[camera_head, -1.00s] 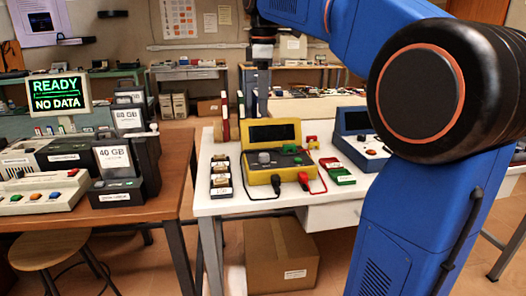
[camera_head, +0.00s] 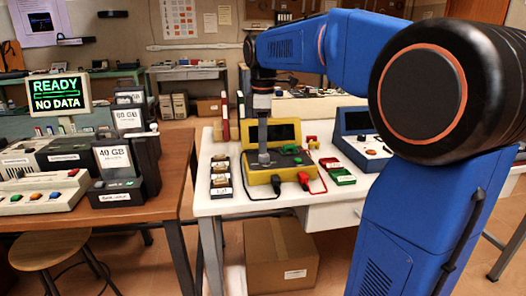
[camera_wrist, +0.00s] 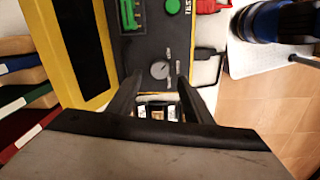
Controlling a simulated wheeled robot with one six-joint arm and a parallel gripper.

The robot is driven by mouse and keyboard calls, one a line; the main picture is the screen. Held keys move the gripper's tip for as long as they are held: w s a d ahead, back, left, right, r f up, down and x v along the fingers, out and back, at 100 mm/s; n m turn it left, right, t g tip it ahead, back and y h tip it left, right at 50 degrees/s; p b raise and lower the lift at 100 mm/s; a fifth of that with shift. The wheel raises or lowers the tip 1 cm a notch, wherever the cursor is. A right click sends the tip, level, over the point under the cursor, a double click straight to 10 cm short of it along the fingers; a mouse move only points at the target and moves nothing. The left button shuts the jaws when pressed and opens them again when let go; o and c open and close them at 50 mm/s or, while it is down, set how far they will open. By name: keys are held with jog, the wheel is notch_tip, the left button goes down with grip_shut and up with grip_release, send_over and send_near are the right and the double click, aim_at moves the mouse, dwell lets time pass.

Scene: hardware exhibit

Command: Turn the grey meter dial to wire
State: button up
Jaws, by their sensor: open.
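The yellow meter (camera_head: 288,178) stands on the white table with its dark screen at the back. In the wrist view its grey dial (camera_wrist: 160,70) sits on the dark panel, with small labels around it that I cannot read. The dial's pointer direction is not clear. My gripper (camera_wrist: 160,80) is open, with one finger at each side of the dial's near edge; I cannot tell whether they touch it. In the head view my gripper (camera_head: 263,158) points down over the meter and hides the dial.
A green button (camera_wrist: 171,7) is on the same panel, beside a TEST label. Red and black plugs lie at the meter's front. Several small labelled blocks (camera_head: 221,180) stand left of it; red and green trays (camera_head: 341,177) and a blue meter (camera_head: 355,120) are right.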

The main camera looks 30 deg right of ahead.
aim_at(264, 157)
jog(key=shift+w+f, duration=0.1)
jog(key=shift+f, duration=2.05)
jog(key=c, duration=1.1)
